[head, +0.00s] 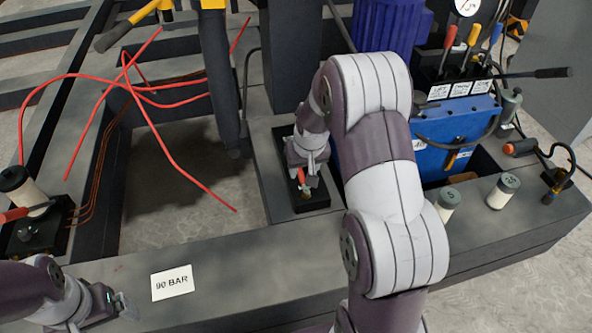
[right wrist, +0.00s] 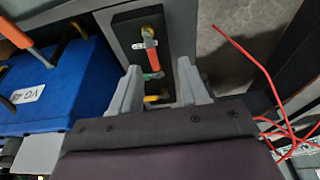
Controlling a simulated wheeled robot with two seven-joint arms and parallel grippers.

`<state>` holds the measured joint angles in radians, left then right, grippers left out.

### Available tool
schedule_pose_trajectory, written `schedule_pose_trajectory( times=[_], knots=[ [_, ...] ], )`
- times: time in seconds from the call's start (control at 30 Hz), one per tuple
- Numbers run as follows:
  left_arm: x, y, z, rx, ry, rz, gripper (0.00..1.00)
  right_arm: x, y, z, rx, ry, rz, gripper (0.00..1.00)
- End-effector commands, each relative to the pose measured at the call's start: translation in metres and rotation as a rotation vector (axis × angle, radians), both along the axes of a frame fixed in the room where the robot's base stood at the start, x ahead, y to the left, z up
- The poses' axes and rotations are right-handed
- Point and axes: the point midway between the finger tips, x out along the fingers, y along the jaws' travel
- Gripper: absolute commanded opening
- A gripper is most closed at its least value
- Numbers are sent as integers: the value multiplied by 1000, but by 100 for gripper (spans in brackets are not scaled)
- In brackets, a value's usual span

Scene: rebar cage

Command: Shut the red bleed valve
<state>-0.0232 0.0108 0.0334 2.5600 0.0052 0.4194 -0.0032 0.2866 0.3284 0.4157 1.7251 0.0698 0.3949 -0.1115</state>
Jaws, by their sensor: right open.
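A red valve handle (right wrist: 150,55) on a brass fitting (right wrist: 148,32) stands on a black block (right wrist: 122,36) in the right wrist view. The red handle also shows in the head view (head: 302,177), at the black block (head: 312,202). My right gripper (right wrist: 160,90) is open, its fingers on either side of the line of the handle and short of it, with nothing between them gripped. In the head view the right gripper (head: 304,176) partly covers the valve. My left gripper (head: 122,304) is at the lower left, away from the valve; its jaw opening is unclear.
Another red lever (head: 14,215) sits by a white cylinder (head: 32,194) at the far left. Red hoses (head: 178,162) loop over the open pit. A blue box (head: 455,130) with levers stands right of the valve. A "90 BAR" label (head: 172,282) lies on the front beam.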

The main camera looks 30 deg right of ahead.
Motion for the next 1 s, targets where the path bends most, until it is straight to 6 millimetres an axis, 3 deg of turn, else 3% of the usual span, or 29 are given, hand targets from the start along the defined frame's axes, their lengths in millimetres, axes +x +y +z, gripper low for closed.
schedule_pose_trajectory(
  times=[0.1, 0.2, 0.37, 0.5, 0.7, 1.0],
  knots=[
    [0, 0, -5, 0, 0, 0, 90, 31, -23, -5, -20, -59, -11, 45],
    [0, 0, -7, 0, 0, 0, 90, 49, -33, -4, -35, -97, -5, 45],
    [0, 0, -23, 0, 0, 0, 90, 61, -37, -27, -39, -106, -2, 45],
    [0, 0, -45, 0, 0, 0, 90, 74, -40, -64, -39, -107, -2, 45],
    [0, 0, -68, 0, 0, 0, 90, 91, -44, -103, -39, -107, -3, 45],
    [0, 0, -74, 0, 0, 0, 90, 100, -46, -117, -39, -108, -3, 45]
  ],
)
